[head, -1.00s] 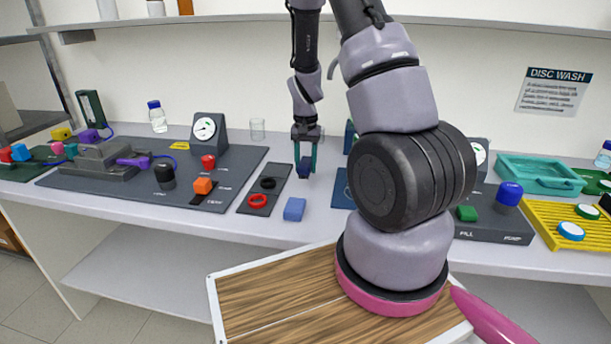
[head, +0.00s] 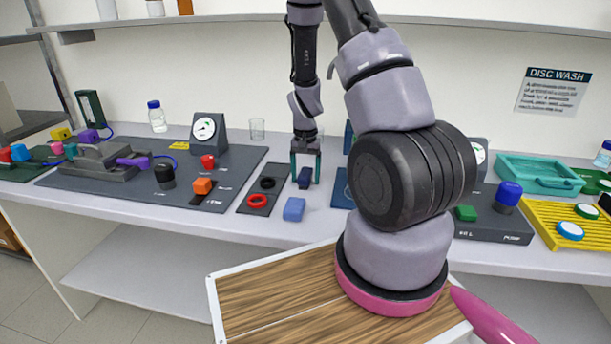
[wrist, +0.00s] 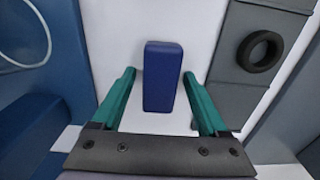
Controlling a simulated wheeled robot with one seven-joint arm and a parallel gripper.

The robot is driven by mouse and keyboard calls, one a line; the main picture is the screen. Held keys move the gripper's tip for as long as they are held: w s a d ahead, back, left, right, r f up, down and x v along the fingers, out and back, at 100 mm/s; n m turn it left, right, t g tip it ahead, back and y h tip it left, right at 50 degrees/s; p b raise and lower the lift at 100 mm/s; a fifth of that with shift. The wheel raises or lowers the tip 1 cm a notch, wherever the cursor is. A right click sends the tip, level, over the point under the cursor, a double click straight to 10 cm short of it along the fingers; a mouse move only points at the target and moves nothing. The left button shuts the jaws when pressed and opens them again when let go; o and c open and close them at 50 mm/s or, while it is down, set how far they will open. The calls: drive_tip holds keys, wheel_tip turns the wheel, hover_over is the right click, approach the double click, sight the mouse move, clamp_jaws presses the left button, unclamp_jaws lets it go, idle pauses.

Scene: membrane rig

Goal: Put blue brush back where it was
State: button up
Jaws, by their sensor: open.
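A dark blue block, apparently the blue brush (head: 305,178), is on the white bench just right of the dark strip with rings. It also shows in the wrist view (wrist: 162,78), on the white surface. My gripper (head: 306,181) has its green fingers spread on either side of it. In the wrist view my gripper (wrist: 158,74) shows gaps between each finger and the block. No bristles can be made out.
A lighter blue block (head: 294,209) lies close by, nearer the bench's front edge. The dark strip (head: 247,208) at left holds a black ring (head: 267,183) and a red ring (head: 257,200). A blue mat (head: 342,194) lies at right, partly hidden by my arm.

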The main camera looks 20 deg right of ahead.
drive_tip(key=shift+r, duration=0.1)
wheel_tip(320, 180, up, 12)
wheel_tip(320, 180, up, 17)
drive_tip(key=n+t+y, duration=0.1)
drive_tip(key=t+y, duration=0.1)
drive_tip(key=t, duration=0.1)
hover_over(305, 172)
drive_tip(key=s+a, duration=0.4)
drive_tip(key=s, duration=0.3)
drive_tip(key=s+a+r+n+t, duration=0.1)
drive_tip(key=s+a+r+t, duration=0.2)
drive_tip(key=s+r, duration=0.7)
drive_tip(key=s+t, duration=0.1)
drive_tip(key=s, duration=0.2)
drive_tip(key=shift+a+r+n, duration=0.2)
drive_tip(key=shift+a+n, duration=0.1)
drive_tip(key=shift+a, duration=0.05)
